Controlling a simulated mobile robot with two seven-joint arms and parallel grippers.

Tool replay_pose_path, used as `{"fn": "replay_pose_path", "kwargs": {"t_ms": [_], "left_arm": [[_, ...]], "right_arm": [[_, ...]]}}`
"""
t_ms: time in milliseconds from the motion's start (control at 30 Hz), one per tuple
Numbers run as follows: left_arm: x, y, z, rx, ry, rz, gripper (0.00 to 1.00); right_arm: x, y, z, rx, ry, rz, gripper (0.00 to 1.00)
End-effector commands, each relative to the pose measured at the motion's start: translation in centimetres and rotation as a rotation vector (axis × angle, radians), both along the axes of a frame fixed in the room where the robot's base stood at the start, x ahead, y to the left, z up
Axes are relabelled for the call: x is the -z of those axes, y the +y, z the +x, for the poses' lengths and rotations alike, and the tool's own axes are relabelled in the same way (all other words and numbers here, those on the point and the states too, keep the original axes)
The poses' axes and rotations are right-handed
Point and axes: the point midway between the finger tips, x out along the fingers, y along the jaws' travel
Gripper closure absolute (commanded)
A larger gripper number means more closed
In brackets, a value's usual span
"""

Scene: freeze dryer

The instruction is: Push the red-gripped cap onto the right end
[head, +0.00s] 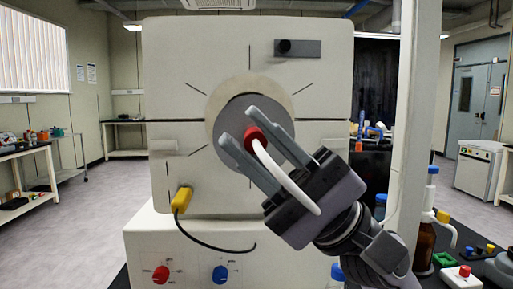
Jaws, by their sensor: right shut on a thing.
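My right gripper (240,124) reaches up from the lower right in front of the white machine's round port. Its two grey fingers are shut on the red grip (254,137). A curved white piece (287,178) runs from the red grip down across the gripper body. Behind the fingers is a grey disc (236,108) inside a beige ring (217,103). The fingers hide part of the disc, and I cannot tell whether the disc is the cap or part of the machine, or whether it touches the ring. My left gripper is not in view.
The white machine (180,70) fills the middle. A yellow plug (182,199) with a black cable hangs at its lower left. A pale post (418,110) stands close on the right, near a brown bottle (425,245) and small items on a dark bench.

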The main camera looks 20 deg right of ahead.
Motion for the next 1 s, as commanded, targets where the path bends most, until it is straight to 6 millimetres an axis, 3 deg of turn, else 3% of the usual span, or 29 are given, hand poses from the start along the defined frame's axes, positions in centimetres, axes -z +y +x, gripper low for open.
{"fn": "replay_pose_path", "kwargs": {"t_ms": [567, 1000], "left_arm": [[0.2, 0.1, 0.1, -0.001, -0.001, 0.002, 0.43], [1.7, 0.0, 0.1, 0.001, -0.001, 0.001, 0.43]], "right_arm": [[0.0, -0.1, 0.1, 0.002, -0.003, 0.001, 1.00], [0.0, -0.5, 1.7, 0.002, -0.003, 0.001, 1.00]]}}
